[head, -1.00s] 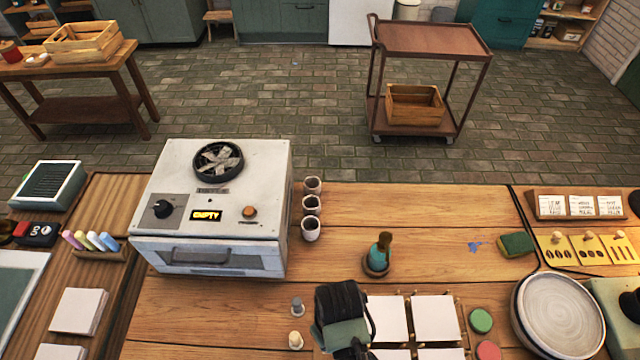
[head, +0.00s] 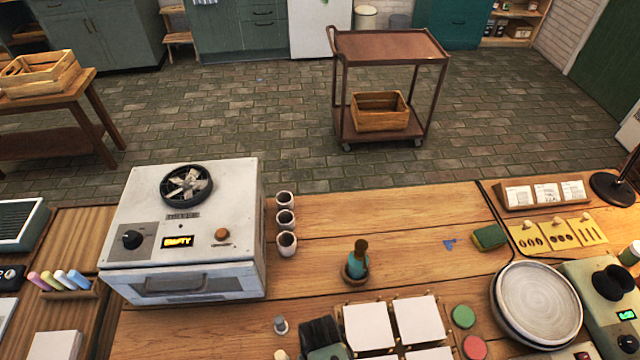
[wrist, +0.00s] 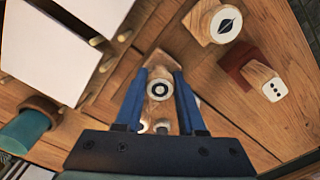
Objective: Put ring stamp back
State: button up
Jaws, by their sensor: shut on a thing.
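My gripper (wrist: 158,79) has its two blue fingers closed around the ring stamp (wrist: 159,90), a pale wooden piece with a dark ring mark on its round top. In the wrist view a leaf-marked wooden stamp (wrist: 226,22) and a dotted stamp (wrist: 273,91) with a reddish-brown base stand to the right, apart from my fingers. In the head view my dark gripper body (head: 322,333) is at the bottom edge, left of the white tiles, and hides its fingers and the held stamp. The ring stamp's underside is hidden, so contact below it cannot be told.
White tiles (head: 368,328) lie on a pegged rack right of my gripper. A teal-handled tool (head: 357,265) stands in a round holder behind it. The kiln (head: 185,232) is at left, a round plate wheel (head: 537,305) at right. Bare tabletop (head: 410,225) lies behind the tiles.

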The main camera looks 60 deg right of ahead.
jog(key=shift+f, duration=0.1)
jog(key=o, duration=1.1)
jog(key=shift+c, duration=0.2)
notch_tip(320, 180, up, 12)
jog(key=shift+p, duration=0.3)
jog(key=shift+r, duration=0.2)
